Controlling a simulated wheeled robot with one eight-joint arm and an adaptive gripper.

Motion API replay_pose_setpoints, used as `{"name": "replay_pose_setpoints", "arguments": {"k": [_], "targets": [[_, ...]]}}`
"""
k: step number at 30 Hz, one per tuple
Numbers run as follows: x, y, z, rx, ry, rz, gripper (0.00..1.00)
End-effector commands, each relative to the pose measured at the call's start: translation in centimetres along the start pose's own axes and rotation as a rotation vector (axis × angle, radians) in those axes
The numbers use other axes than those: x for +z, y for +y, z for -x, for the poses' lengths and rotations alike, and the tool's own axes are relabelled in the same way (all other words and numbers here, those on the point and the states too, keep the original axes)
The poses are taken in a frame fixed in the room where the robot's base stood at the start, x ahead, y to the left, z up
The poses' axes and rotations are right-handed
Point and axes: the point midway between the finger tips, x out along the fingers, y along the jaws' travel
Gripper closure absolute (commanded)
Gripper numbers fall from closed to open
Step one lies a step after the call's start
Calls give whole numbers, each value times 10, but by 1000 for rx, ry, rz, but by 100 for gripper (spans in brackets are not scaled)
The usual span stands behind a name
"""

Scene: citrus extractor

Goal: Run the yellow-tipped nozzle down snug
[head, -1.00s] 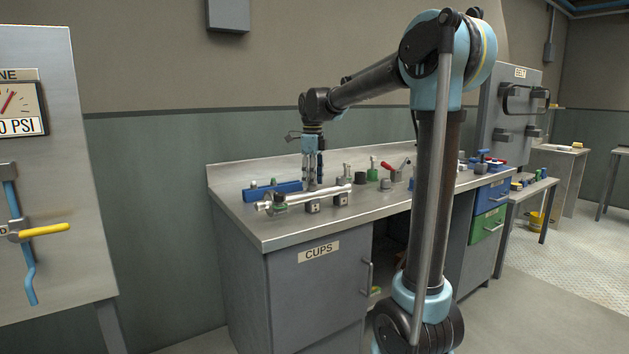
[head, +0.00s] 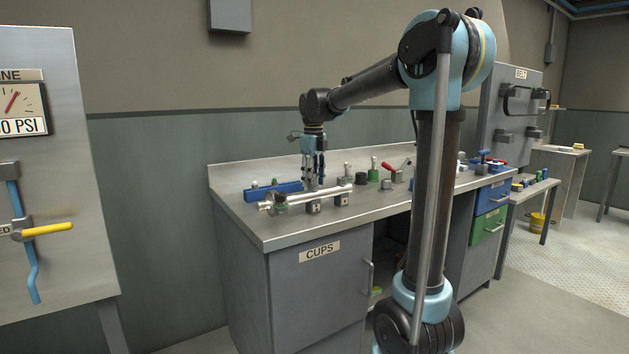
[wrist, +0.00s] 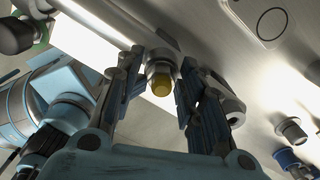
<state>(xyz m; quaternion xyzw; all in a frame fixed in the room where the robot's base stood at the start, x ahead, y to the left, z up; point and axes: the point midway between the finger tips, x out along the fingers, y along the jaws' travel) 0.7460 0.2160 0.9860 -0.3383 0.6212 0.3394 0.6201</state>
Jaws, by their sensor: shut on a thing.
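The yellow-tipped nozzle (wrist: 161,84) shows in the wrist view, its metal body between my fingers and its yellow tip toward the camera. My gripper (wrist: 160,72) is shut on it, one finger on each side. In the head view my gripper (head: 313,184) points down over the bright metal pipe (head: 326,197) on the bench. The nozzle is too small and covered by the fingers to make out there. Its lower end is hidden, so I cannot tell how it sits against the pipe.
A blue block rack (head: 273,191) lies behind the pipe on the metal bench (head: 262,229). Several knobs and a red-handled lever (head: 387,166) stand to the right. In the wrist view, a metal fitting (wrist: 229,101) is close beside the right finger. The bench's front strip is clear.

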Motion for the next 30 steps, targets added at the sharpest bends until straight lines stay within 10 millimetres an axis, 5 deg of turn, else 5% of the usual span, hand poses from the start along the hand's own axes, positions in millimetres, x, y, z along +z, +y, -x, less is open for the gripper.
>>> {"name": "replay_pose_setpoints", "arguments": {"k": [29, 30], "targets": [[11, -11, -10, 5, -2, -275, 81], [11, -12, -10, 6, -2, -275, 65]]}}
